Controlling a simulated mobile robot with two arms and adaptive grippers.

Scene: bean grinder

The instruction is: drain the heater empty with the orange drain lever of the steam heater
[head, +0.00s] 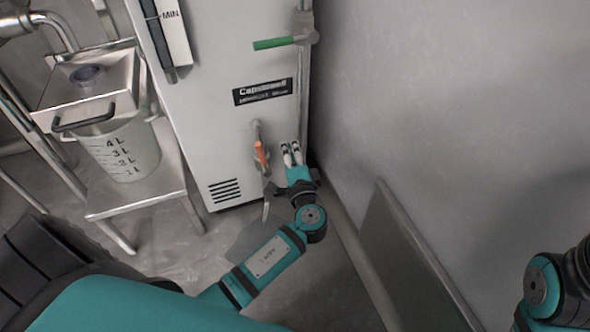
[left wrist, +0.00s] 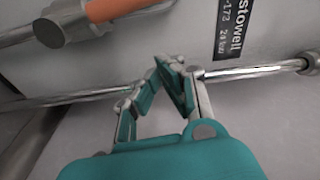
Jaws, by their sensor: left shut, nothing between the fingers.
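The steam heater (head: 215,90) is a tall pale cabinet in the upper middle of the head view. Its orange drain lever (head: 262,153) sits low on the front face, on a metal valve, and points roughly up and down. The lever also shows at the top left of the left wrist view (left wrist: 115,8). My left gripper (head: 291,148) is just right of the lever, apart from it, near the cabinet's right edge. My right gripper is not in view.
A green-handled valve (head: 275,43) is higher on the cabinet. A graduated bucket (head: 122,148) stands on a metal stand (head: 160,195) at the left. A grey wall (head: 450,120) closes off the right, with a panel (head: 400,255) low against it.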

